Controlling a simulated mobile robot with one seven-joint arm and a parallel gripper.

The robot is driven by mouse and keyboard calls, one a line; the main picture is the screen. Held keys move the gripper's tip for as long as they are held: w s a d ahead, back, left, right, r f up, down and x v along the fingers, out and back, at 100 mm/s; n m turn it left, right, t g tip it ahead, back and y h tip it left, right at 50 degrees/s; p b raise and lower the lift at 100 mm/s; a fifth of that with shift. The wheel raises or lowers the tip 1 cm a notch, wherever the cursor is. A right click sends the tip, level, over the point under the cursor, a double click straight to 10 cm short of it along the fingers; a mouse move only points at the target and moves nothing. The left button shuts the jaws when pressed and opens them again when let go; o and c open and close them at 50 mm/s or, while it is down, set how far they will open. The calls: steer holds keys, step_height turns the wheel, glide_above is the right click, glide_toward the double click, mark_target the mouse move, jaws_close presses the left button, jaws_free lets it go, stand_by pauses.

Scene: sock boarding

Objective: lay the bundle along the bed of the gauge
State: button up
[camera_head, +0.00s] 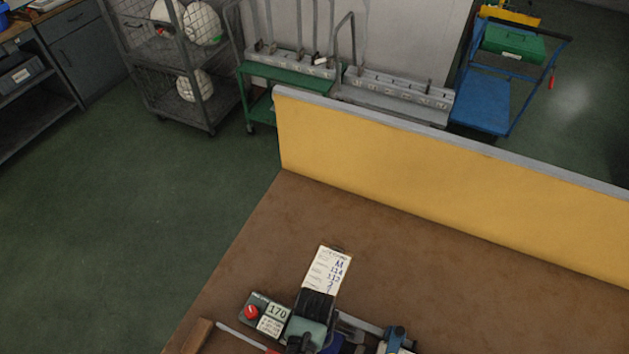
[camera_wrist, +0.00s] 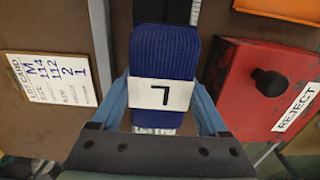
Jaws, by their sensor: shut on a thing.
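The bundle (camera_wrist: 164,50) is dark blue ribbed knit with a white band marked with a black figure that looks like a 7. It fills the middle of the wrist view. My gripper (camera_wrist: 162,92) has its two blue-grey fingers on the bundle's left and right sides and is shut on it. A dark strip with a pale metal edge (camera_wrist: 195,12), perhaps part of the gauge, runs beyond the bundle's far end. I cannot tell whether the bundle touches it. In the head view, a metal rail (camera_head: 361,323) with a blue clamp-like part shows beside my arm; the bundle is mostly hidden.
A lot card (camera_head: 327,270) lies beyond my arm. A box with a red knob (camera_head: 251,312) and a 170 display stands to its left.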

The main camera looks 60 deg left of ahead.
steer(key=shift+f, duration=0.25)
steer(key=shift+f, duration=0.15)
steer(key=o, duration=1.4)
step_height(320, 180, up, 12)
steer(key=shift+r, duration=0.15)
